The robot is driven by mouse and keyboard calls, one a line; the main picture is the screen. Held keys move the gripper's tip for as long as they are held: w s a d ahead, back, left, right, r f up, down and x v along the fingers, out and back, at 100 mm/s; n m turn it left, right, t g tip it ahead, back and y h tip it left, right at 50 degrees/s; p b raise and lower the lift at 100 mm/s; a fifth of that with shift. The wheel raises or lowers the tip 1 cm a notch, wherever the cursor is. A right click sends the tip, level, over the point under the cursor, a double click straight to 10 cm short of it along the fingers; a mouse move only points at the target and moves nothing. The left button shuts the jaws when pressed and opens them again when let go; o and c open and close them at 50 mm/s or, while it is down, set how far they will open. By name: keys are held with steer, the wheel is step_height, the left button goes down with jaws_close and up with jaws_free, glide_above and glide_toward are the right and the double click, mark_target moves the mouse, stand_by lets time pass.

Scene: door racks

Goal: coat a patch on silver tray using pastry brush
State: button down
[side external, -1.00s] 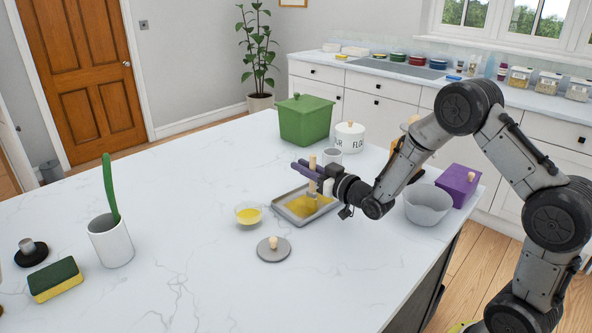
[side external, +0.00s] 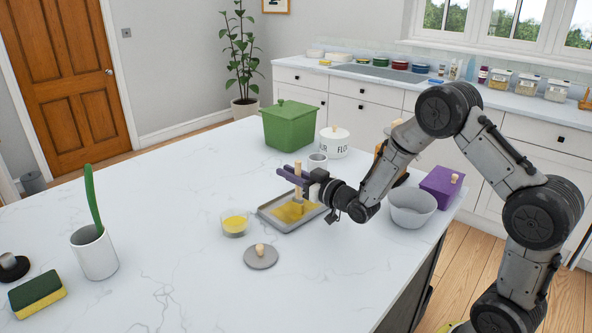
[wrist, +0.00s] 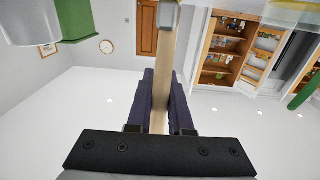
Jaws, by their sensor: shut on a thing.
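The silver tray (side external: 270,214) lies flat on the marble counter in the side view. Yellow coating (side external: 286,212) covers part of its floor. My gripper (side external: 290,172) reaches over the tray from the right, its purple fingers shut on the wooden handle of the pastry brush (side external: 298,185). The brush stands roughly upright with its head down at the coating; exact contact is too small to tell. In the wrist view, the brush handle (wrist: 161,85) runs between the purple fingers (wrist: 160,108).
A glass bowl of yellow liquid (side external: 235,223) and a grey lid (side external: 261,257) stand left and in front of the tray. A small cup (side external: 317,161), green box (side external: 291,125) and flour canister (side external: 334,143) stand behind. A grey bowl (side external: 412,208) and purple box (side external: 440,188) are right.

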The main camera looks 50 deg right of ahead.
steer(key=shift+a, duration=3.05)
step_height(320, 180, up, 8)
steer(key=shift+w+d, duration=0.15)
steer(key=shift+w, duration=0.05)
